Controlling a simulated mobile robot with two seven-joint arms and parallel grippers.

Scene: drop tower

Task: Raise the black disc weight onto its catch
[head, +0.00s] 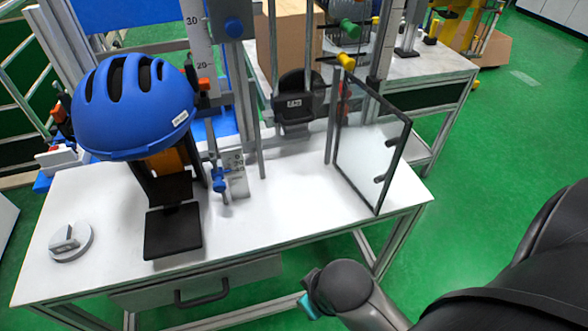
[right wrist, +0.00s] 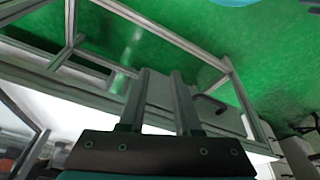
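A black rounded weight (head: 299,98) with a small white label sits low between upright rods behind the white table in the head view. I take it to be the black disc weight; its catch cannot be made out for certain. My right gripper is empty, with its two fingers (right wrist: 160,78) apart in the right wrist view, below the table level. In the head view my right arm's end shows at the bottom, in front of the table and well away from the weight. My left gripper is not in view.
A blue helmet (head: 125,104) sits on a black stand at the table's left. A framed clear panel (head: 368,148) stands at the right, beside the weight. A grey disc (head: 71,243) lies front left. The white table (head: 275,200) has free room at the middle front; a drawer (head: 245,279) is below.

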